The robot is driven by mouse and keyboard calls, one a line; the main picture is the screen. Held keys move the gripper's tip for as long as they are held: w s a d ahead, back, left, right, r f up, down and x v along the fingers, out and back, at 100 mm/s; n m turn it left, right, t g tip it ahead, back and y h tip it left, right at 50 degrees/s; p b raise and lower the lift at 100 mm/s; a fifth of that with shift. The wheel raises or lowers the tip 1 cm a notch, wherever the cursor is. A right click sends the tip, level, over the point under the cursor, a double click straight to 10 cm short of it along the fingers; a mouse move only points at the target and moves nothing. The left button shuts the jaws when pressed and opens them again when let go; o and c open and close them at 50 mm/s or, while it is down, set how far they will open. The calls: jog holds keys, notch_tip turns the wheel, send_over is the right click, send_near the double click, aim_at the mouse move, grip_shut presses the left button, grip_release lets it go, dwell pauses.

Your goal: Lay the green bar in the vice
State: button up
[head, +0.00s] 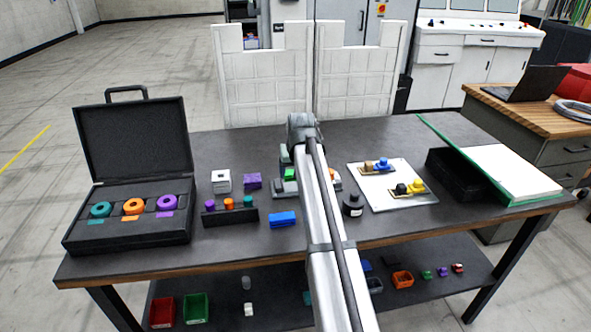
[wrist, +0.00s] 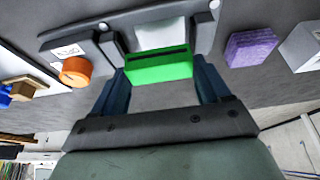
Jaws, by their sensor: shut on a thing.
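The green bar (wrist: 160,66) is between the two fingers of my gripper (wrist: 160,74), which is shut on it. In the head view the green bar (head: 290,174) shows just left of my arm. The vice (wrist: 120,27) is a grey base with round bolts and a pale block, directly beyond the bar in the wrist view. An orange knob (wrist: 75,71) stands on its left part. In the head view my arm hides most of the vice and my gripper. I cannot tell whether the bar touches the vice or is above it.
A purple block (head: 252,181) and a white block (head: 221,181) stand left of the vice. A blue block (head: 283,219) lies nearer. An open case (head: 130,228) stands far left.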

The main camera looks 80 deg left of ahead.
jog(key=shift+f, duration=0.95)
dwell(0.9)
jog(key=o, duration=1.1)
jog(key=shift+r, duration=0.1)
jog(key=shift+r, duration=4.4)
